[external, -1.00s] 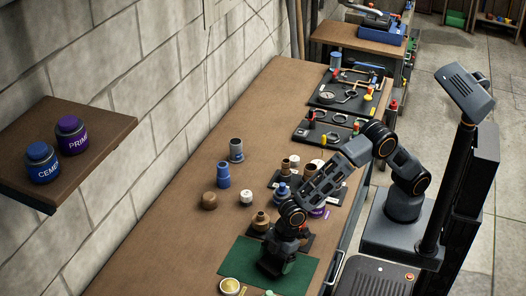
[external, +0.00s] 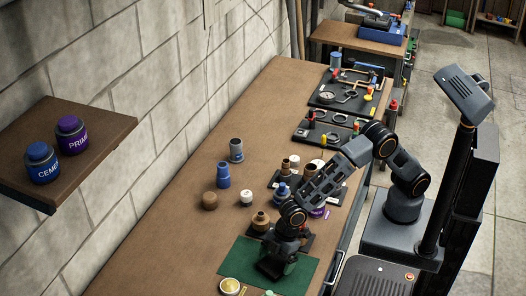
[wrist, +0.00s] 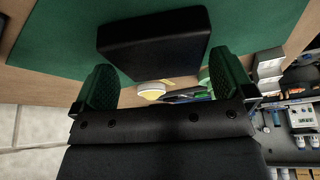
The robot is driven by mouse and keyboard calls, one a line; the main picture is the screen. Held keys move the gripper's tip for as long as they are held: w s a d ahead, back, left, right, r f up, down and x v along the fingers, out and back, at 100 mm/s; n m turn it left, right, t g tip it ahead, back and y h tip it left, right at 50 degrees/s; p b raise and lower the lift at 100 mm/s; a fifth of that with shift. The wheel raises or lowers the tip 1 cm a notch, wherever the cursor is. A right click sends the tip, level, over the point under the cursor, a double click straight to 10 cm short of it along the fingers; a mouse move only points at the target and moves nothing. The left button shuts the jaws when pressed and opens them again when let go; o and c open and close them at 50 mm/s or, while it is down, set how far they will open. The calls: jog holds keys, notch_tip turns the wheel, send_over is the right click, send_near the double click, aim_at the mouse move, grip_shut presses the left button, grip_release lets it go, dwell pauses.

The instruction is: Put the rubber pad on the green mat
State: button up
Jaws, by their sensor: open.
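The rubber pad is a black block (wrist: 155,40) in the wrist view, lying on the green mat (wrist: 55,30). It sits just ahead of and between the green-padded fingers of my gripper (wrist: 163,75), which are spread apart with a small gap on each side of the pad. In the external view my gripper (external: 276,264) points down over the middle of the green mat (external: 240,254), near the bench's front edge. Whether the pad lies fully flat is hard to tell.
A round yellowish tin (external: 229,286) stands at the mat's near edge. A brown fitting (external: 261,221) on a dark tray is just behind the mat. A blue fitting (external: 223,175), a brown cap (external: 209,200) and a white cap (external: 246,197) stand farther back. The bench's left side is clear.

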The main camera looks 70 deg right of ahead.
jog(key=v, duration=1.1)
jog(key=w+d+r+m+t+h, duration=0.1)
jog(key=d+r+m, duration=0.15)
jog(key=d, duration=0.95)
jog(key=d+r+m+t+h, duration=0.1)
jog(key=d+m, duration=0.3)
jog(key=d, duration=0.7)
jog(key=s+d+f+m+h, duration=0.1)
jog(key=s+d+m, duration=0.2)
jog(key=s+d, duration=0.2)
jog(key=s+d+f+m+h, duration=0.1)
jog(key=s+d+m, duration=0.3)
jog(key=d, duration=0.8)
jog(key=shift+s+f, duration=0.25)
jog(key=shift+s, duration=0.25)
jog(key=shift+r, duration=0.1)
jog(key=shift+r, duration=0.4)
